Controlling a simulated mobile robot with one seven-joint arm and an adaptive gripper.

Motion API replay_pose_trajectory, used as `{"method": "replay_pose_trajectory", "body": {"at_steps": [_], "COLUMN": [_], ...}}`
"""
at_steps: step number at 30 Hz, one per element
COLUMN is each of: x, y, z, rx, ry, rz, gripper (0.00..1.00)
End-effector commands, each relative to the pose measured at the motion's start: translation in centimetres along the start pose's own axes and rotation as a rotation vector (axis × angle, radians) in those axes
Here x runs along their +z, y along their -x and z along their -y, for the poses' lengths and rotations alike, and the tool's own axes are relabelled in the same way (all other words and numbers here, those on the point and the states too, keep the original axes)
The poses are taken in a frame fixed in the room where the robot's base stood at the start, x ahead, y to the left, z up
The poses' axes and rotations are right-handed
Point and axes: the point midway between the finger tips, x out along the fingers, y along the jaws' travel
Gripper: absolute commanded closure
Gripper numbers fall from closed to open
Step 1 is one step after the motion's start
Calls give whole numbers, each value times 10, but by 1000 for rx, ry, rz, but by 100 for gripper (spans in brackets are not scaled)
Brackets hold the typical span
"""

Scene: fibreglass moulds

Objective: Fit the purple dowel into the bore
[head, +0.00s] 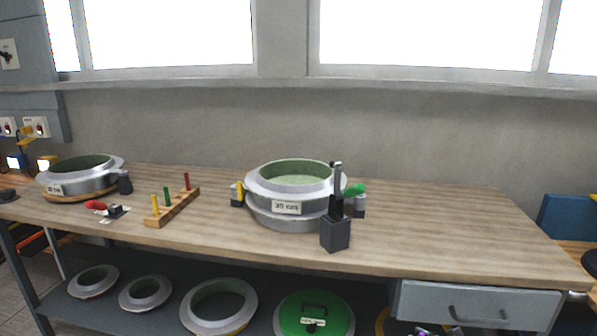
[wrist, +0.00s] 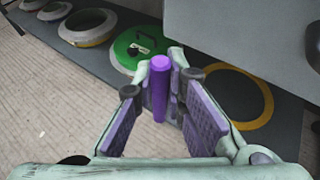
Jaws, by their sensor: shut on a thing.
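The purple dowel (wrist: 159,98) stands between the jaws of my gripper (wrist: 161,75) in the wrist view. The jaws are closed on it, and its round top end shows clear of them. I cannot make out an open bore in either view. The middle mould (head: 262,216) on the bench has grey blocks at its sides. The left block carries something yellow (head: 240,191) and the right one something green (head: 355,189).
A wooden rack (head: 161,220) holds yellow, green and red dowels. A dark tool holder (head: 335,236) stands before the middle mould. Another mould (head: 92,185) is at the bench's left. Rings and a green lid (head: 290,316) lie on the lower shelf. The bench's right side is clear.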

Motion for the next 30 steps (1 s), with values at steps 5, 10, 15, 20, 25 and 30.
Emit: {"method": "replay_pose_trajectory", "body": {"at_steps": [5, 10, 15, 20, 25, 30], "x": [-64, -109, -136, -147, -150, -151], "y": [-46, -84, -111, -125, -130, -131], "z": [-76, -159, -238, -290, -312, -315], "rx": [142, 281, 401, 472, 505, 506], "ry": [50, 111, 166, 198, 216, 215], "rz": [1, 1, 0, -2, -5, -5], "gripper": [100, 100, 100, 100, 100, 100]}}
